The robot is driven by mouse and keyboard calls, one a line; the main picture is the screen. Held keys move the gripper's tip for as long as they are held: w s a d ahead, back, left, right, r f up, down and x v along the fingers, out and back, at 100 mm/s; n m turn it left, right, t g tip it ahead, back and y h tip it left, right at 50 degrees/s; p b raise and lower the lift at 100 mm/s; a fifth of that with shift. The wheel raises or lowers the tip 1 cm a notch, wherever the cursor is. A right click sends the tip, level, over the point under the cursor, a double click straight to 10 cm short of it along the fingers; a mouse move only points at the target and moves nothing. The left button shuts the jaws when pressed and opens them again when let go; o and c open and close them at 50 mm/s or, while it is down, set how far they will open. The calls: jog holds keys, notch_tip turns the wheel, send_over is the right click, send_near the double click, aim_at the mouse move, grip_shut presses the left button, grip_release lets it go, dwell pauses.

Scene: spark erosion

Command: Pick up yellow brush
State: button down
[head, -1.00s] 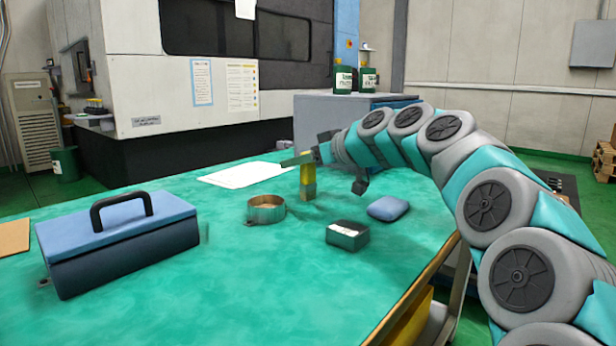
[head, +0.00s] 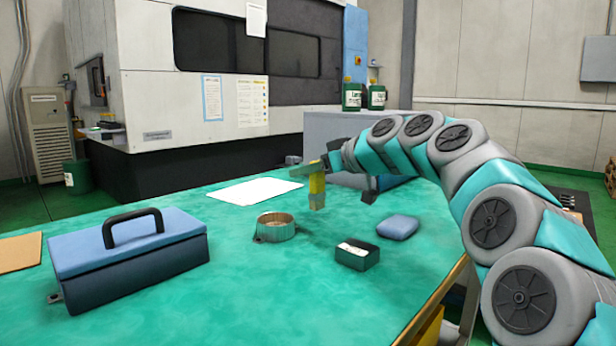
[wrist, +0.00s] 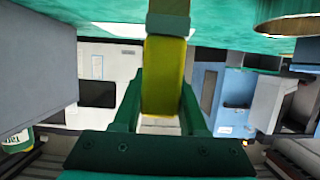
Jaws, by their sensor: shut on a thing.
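The yellow brush (head: 317,188) hangs upright from my gripper (head: 316,167), bristle end down, over the green table, right of the round metal ring. It appears a little above the tabletop. In the wrist view the yellow handle (wrist: 164,75) sits between the two green fingers of my gripper (wrist: 162,105), which are shut on it. The brush's darker band and end lie at the top edge of that view and are partly cut off.
On the table (head: 230,300) are a blue toolbox (head: 130,255), a metal ring (head: 275,228), a small dark box (head: 357,255), a blue pad (head: 397,227) and a white sheet (head: 250,190). A large machine (head: 150,70) stands behind.

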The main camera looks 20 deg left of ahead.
jog(key=shift+s+d+r, duration=0.1)
jog(key=shift+d+r, duration=0.2)
jog(key=shift+r, duration=0.2)
jog(key=shift+s+d+r, duration=0.1)
jog(key=shift+d+r, duration=0.15)
jog(key=shift+r, duration=0.2)
jog(key=s+d+r, duration=0.1)
jog(key=s+d, duration=0.6)
jog(key=d, duration=0.6)
jog(key=shift+b, duration=0.35)
jog(key=shift+r, duration=0.15)
dwell(1.0)
